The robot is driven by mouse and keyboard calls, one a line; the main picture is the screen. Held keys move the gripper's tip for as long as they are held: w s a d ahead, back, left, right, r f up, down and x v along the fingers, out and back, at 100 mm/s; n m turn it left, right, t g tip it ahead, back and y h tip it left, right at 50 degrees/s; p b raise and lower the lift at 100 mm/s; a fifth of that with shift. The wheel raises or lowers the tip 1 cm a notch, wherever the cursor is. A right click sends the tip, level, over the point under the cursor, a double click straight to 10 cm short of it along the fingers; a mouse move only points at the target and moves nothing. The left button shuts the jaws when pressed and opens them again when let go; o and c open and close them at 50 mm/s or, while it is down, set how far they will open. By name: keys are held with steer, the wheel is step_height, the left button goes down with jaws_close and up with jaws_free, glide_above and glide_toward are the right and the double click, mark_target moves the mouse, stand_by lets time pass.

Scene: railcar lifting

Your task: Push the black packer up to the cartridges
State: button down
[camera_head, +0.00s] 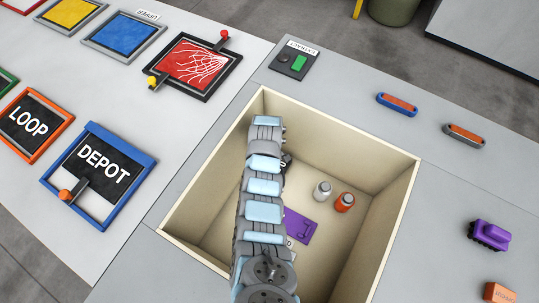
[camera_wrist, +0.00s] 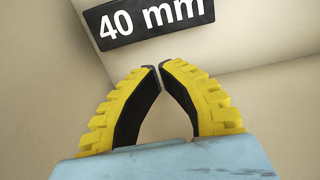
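Two small cylinders, one grey-white (camera_head: 322,191) and one orange (camera_head: 344,202), stand side by side on the floor of the cream box; they look like the cartridges. A dark piece with a white letter (camera_head: 286,162) shows beside my arm, mostly hidden by it. In the wrist view a black block or plate marked "40 mm" (camera_wrist: 150,22) lies against a cream surface, beyond my fingertips and apart from them. I cannot tell whether either is the black packer. My gripper (camera_wrist: 159,68) has its yellow fingers together at the tips, with nothing between them. The head view hides the fingers behind my arm.
The deep cream box (camera_head: 400,215) has high walls around my arm. A purple plate (camera_head: 299,226) lies on its floor, partly behind my arm. A panel with a green button (camera_head: 299,62) sits beyond the far rim. The box floor right of the cylinders is clear.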

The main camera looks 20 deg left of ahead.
steer(key=shift+w+f+b, duration=0.15)
steer(key=shift+f+b, duration=1.2)
steer(key=shift+f, duration=1.9)
steer(key=shift+d, duration=0.1)
